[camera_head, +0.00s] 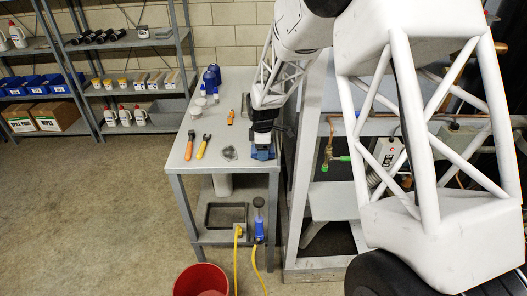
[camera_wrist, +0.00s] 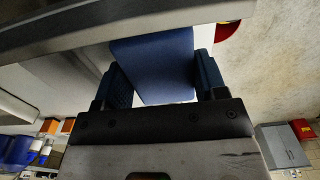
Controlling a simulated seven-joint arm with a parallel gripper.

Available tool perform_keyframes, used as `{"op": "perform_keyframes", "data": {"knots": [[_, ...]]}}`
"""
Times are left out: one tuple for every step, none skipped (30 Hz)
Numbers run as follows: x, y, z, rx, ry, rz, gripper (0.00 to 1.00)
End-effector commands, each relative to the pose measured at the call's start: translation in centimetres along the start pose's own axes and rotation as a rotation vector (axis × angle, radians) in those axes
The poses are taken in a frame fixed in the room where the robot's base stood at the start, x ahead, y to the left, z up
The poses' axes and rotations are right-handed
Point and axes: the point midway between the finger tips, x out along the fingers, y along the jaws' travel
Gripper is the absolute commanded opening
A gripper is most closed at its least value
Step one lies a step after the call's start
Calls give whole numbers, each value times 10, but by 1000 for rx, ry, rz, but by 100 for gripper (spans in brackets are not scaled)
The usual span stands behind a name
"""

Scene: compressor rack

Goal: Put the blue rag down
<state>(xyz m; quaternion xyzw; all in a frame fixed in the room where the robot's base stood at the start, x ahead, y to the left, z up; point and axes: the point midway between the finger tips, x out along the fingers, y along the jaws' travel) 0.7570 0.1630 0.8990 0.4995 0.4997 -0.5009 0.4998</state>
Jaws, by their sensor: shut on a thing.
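The blue rag (camera_wrist: 153,68) is between the two blue-padded fingers of my gripper (camera_wrist: 160,80) in the wrist view. In the head view my gripper (camera_head: 262,150) points down over the right part of the grey workbench (camera_head: 192,178), near its right front corner. The rag (camera_head: 263,154) shows there as a small blue patch at the fingertips. Whether the rag touches the bench top is hard to tell.
Orange-handled tools (camera_head: 203,147) and a small grey item (camera_head: 229,153) lie left of my gripper on the bench. Blue bottles (camera_head: 211,78) stand at its back. A red bucket (camera_head: 201,281) stands on the floor in front. A compressor rack (camera_head: 325,180) stands close on the right.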

Motion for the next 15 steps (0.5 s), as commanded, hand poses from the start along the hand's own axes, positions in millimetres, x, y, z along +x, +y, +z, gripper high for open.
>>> {"op": "perform_keyframes", "data": {"knots": [[1,5,5,1,0,-1,43],[4,4,5,0,0,-2,43],[8,3,4,-1,0,-2,43],[10,4,4,-1,0,-1,43],[11,4,4,-1,0,0,43],[12,4,4,-1,0,1,43],[13,4,4,-1,0,1,43],[13,4,4,-1,0,1,43],[13,4,4,-1,0,1,43],[13,4,4,-1,0,1,43],[13,4,4,-1,0,1,43],[13,4,4,-1,0,1,43],[13,4,4,-1,0,1,43],[13,4,4,-1,0,1,43],[13,4,4,-1,0,1,43]]}}
